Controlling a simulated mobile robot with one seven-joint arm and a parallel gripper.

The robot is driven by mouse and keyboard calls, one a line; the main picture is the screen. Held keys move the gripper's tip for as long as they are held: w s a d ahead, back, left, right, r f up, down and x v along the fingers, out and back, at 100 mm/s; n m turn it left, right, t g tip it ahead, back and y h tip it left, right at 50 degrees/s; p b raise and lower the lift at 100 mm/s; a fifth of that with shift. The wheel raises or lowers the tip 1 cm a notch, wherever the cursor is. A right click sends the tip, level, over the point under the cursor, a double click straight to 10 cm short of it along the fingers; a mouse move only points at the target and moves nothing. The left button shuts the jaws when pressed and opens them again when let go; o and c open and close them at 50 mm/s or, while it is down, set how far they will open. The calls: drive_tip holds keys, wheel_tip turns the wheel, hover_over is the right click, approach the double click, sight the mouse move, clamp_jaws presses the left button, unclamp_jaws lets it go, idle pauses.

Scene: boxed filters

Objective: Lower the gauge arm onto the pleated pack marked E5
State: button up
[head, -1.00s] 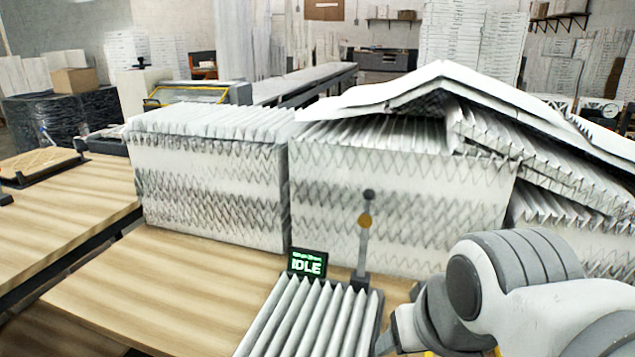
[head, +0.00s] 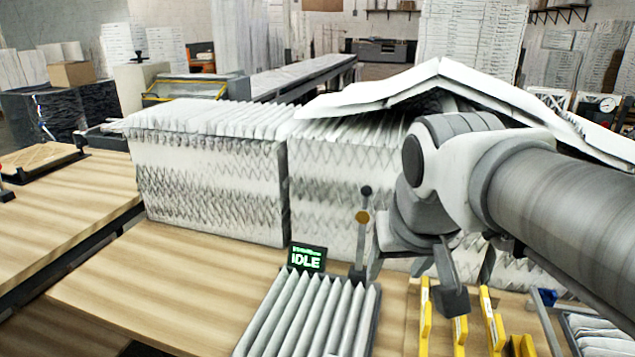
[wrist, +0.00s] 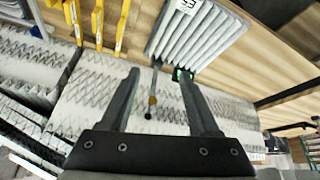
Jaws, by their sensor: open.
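The gauge arm (head: 363,222) is a thin grey upright lever with a dark knob and a brass disc. It stands at the back right of the pleated pack (head: 305,315), which lies on the bench. In the wrist view the pack (wrist: 203,36) bears a white label, upside down and partly cut off, that looks like E5. My gripper (head: 412,285) is open and empty, just right of the gauge arm in the head view. In the wrist view the lever (wrist: 154,85) shows between the spread fingers (wrist: 158,76); I cannot tell its depth.
A small display reading IDLE (head: 307,258) stands behind the pack, left of the lever. Large pleated filter blocks (head: 215,190) stand behind. Yellow tools (head: 460,330) stand to the right, below my gripper. Bare bench (head: 170,290) lies to the left.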

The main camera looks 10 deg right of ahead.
drive_tip(key=w+r+p, duration=0.1)
drive_tip(key=w+r, duration=0.4)
drive_tip(key=w, duration=0.1)
drive_tip(key=m+p, duration=0.2)
approach(367, 193)
drive_tip(key=shift+g+y, duration=0.3)
drive_tip(key=shift+g, duration=0.1)
drive_tip(key=x, duration=1.2)
drive_tip(key=shift+w+d+r, duration=0.1)
drive_tip(key=shift+w+d, duration=0.15)
drive_tip(key=shift+w, duration=0.05)
drive_tip(key=shift+c, duration=0.3)
clamp_jaws()
